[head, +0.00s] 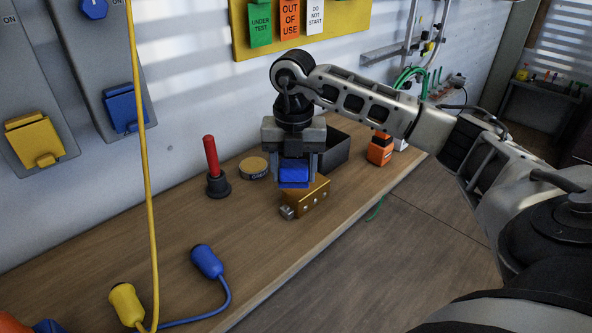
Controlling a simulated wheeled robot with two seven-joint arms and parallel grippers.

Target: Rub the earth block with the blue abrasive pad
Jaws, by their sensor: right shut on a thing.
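My right gripper (295,170) points down over the bench and is shut on the blue abrasive pad (293,174). The earth block (310,201) is a copper-coloured bar with several screw holes and a grey clamp at its left end. It lies on the bench right under the pad. The pad overlaps the block's back edge in this view; I cannot tell whether they touch. My left gripper is out of view.
On the wooden bench (170,235) stand a red-handled tool (212,165), a round tin (254,168), a dark open bin (345,150) and an orange device (380,149). Yellow (126,304) and blue (207,262) plugs with cables lie front left. A yellow cable hangs at left.

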